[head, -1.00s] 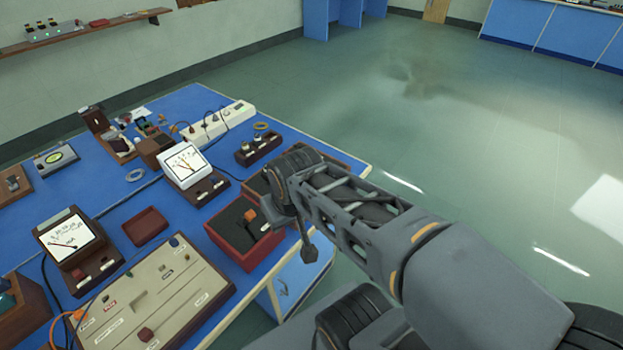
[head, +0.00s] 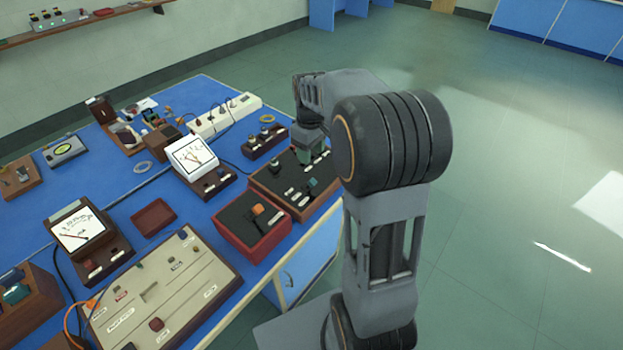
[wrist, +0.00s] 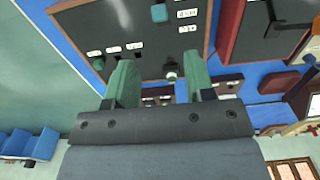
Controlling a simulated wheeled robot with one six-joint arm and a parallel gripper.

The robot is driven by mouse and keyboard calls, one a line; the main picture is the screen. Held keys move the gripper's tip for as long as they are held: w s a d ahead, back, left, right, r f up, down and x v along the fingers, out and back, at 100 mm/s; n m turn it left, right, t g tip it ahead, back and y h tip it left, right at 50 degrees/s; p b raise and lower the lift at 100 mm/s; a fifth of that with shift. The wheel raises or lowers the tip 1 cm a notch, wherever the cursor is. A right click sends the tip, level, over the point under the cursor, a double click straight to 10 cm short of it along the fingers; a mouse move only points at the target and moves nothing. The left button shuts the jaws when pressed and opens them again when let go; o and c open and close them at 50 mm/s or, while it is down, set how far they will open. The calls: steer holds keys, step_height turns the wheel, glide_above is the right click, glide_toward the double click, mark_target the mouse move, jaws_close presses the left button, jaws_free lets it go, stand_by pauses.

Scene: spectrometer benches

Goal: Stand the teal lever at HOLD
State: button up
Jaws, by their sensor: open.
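The teal lever (head: 309,183) stands on a dark panel with a brown wooden frame (head: 262,189), at the bench's right edge in the head view. Its teal cap (wrist: 159,13) shows at the top edge of the wrist view, beside white labels too small to read. My gripper (wrist: 160,66) is open, its two green fingers apart over the panel's edge. A small dark-and-silver knob (wrist: 170,71) shows between the fingertips, apart from them. The teal cap lies beyond the fingertips and is not between them. In the head view my arm partly hides the gripper and panel.
A red box (head: 230,233) with an orange-topped lever stands left of the panel. A white-faced meter (head: 192,155) and a dark block with knobs (head: 266,143) stand behind. A large beige panel (head: 150,300) is at front left. Floor is clear to the right.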

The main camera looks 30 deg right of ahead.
mark_target(311, 180)
step_height(311, 180, down, 12)
steer(key=shift+r, duration=0.25)
steer(key=shift+c, duration=0.4)
jaws_close()
steer(key=shift+w+a+r+g+p, duration=0.2)
steer(key=shift+r+g+p, duration=0.15)
steer(key=shift+p, duration=0.55)
steer(key=shift+w+a+r+g+h+p, duration=0.1)
steer(key=shift+w+g+h+p, duration=0.1)
steer(key=shift+g+h+p, duration=0.35)
steer(key=g, duration=0.1)
steer(key=w+g+h+p, duration=0.1)
steer(key=w+g+p, duration=0.1)
steer(key=shift+a+f, duration=0.3)
steer(key=shift+a, duration=0.05)
